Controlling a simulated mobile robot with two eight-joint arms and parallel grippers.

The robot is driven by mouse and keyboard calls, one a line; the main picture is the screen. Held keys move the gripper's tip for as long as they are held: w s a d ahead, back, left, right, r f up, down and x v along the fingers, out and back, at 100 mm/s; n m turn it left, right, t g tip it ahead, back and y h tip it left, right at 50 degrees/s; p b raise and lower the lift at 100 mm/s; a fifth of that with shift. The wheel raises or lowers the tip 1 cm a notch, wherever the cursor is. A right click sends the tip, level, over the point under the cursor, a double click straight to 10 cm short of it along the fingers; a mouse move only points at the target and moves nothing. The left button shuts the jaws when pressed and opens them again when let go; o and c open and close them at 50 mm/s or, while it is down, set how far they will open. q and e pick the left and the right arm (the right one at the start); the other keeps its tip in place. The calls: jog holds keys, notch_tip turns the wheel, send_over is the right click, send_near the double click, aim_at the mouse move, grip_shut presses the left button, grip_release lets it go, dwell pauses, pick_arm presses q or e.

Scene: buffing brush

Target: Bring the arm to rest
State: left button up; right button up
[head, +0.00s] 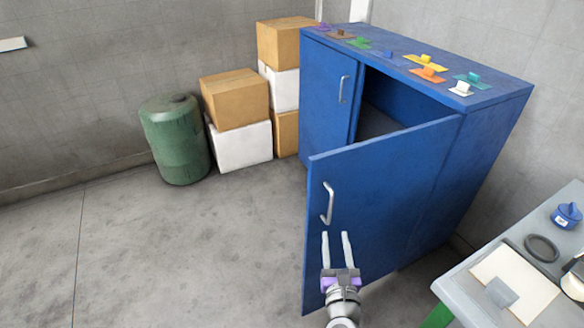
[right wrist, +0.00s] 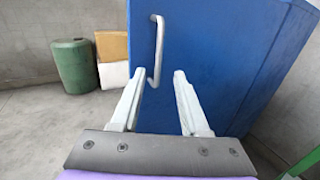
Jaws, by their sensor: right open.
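My right gripper (head: 337,236) is open and empty, in front of the blue cabinet's open right door (head: 385,190). Its two pale fingers point toward the door, just below the silver door handle (head: 328,203). In the right wrist view the fingers (right wrist: 158,90) are spread apart, with the handle (right wrist: 157,50) beyond and between them, not gripped. The blue cabinet (head: 490,150) stands against the wall; its left door (head: 326,90) looks closed and its right side shows a dark interior. My left gripper is out of view.
Several coloured pieces (head: 427,73) lie on the cabinet top. A green barrel (head: 175,140) and stacked boxes (head: 238,100) stand left of the cabinet. A table (head: 470,300) with a blue container (head: 566,215) and a black ring (head: 542,248) is at the lower right. The floor at left is clear.

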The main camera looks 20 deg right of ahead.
jog(key=s+a+f+n+g+y, duration=0.15)
jog(key=a+n+y, duration=0.3)
jog(key=n, duration=0.65)
jog(key=s+a+f+n+g+y, duration=0.1)
jog(key=a+f+n+g+y, duration=0.15)
jog(key=a+n, duration=0.65)
jog(key=s+d+f+n+g, duration=0.2)
jog(key=s+d+n+g, duration=0.15)
jog(key=s+n, duration=0.4)
jog(key=s+d+f+n+g, duration=0.2)
jog(key=s+n+g, duration=0.25)
jog(key=n, duration=0.65)
pick_arm(q)
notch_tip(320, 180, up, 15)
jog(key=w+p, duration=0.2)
jog(key=p, duration=1.1)
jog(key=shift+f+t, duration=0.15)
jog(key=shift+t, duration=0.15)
pick_arm(e)
notch_tip(320, 180, up, 14)
jog(key=n+h, duration=0.1)
jog(key=shift+w+d, duration=0.15)
jog(key=shift+d, duration=0.1)
